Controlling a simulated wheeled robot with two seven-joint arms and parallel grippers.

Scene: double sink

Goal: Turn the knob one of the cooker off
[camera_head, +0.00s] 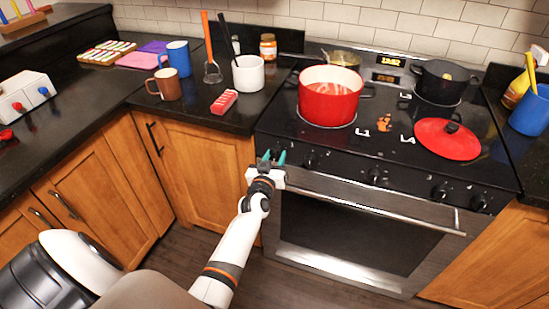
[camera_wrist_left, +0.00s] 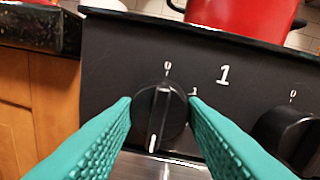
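The cooker's knob one (camera_wrist_left: 160,112) is black and round, on the dark front panel beside a white "1". Its white line points down, away from the "0" above it. My left gripper (camera_head: 271,158) is at the left end of the cooker front in the head view and hides this knob there. In the left wrist view, its teal fingers (camera_wrist_left: 160,105) are open, one tip on each side of the knob. I cannot tell whether they touch it. My right gripper is not in view.
A second knob (camera_wrist_left: 288,132) is close to the right; more knobs (camera_head: 375,177) line the panel. The oven handle (camera_head: 380,203) runs just below. A red pot (camera_head: 328,100) and red lid (camera_head: 447,139) are on the cooktop. The floor in front is clear.

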